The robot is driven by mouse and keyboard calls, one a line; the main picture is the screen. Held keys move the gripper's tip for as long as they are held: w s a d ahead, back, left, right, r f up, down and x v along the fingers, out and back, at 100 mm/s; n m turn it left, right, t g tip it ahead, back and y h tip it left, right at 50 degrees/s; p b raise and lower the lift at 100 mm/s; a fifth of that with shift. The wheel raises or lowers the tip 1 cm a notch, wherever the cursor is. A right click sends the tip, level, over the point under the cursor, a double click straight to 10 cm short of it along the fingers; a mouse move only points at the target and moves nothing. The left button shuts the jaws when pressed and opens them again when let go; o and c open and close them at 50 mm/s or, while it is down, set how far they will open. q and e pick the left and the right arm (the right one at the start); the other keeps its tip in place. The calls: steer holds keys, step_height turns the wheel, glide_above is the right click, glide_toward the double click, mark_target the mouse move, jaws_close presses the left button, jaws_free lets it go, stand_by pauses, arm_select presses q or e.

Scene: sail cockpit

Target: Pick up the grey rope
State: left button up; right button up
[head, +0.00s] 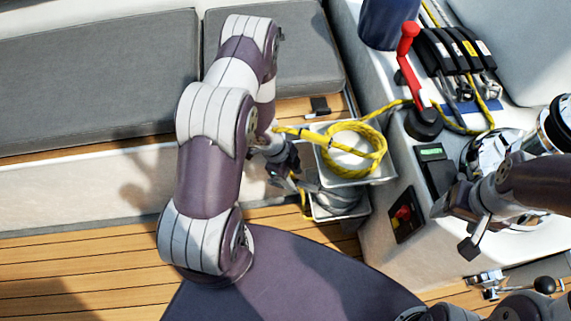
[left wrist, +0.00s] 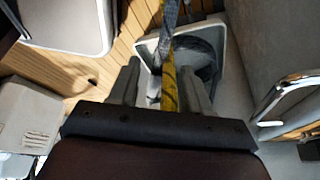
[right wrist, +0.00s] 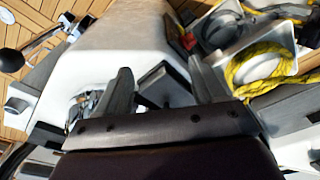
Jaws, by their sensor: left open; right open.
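In the left wrist view a grey rope (left wrist: 200,58) lies coiled in a pale bin (left wrist: 226,88). A grey strand (left wrist: 169,22) and a yellow strand (left wrist: 170,92) run down the middle of that view, between the fingers of my left gripper (left wrist: 164,82). The left gripper (head: 291,181) is open beside the lower bin (head: 362,208) in the head view. I cannot tell whether it touches a strand. Some of the grey rope (head: 338,200) shows in that bin, partly hidden by the upper tray. My right gripper (head: 457,224) is open and empty by the cockpit console.
Rope clutches (head: 455,50) and a switch panel (head: 404,215) are at right. The cushioned bench (head: 90,75) is behind my left arm.

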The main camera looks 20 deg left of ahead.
mark_target(298, 185)
arm_select(q)
steer(key=b+x, duration=0.1)
steer(key=x, duration=0.4)
steer(key=shift+f, duration=0.2)
jaws_close()
steer(key=shift+r+p, duration=1.35)
steer(key=shift+r, duration=0.3)
step_height(298, 185, up, 3)
steer(key=p, duration=0.3)
steer(key=shift+s+r+p, duration=0.1)
steer(key=shift+p, duration=0.25)
steer(key=shift+f, duration=0.2)
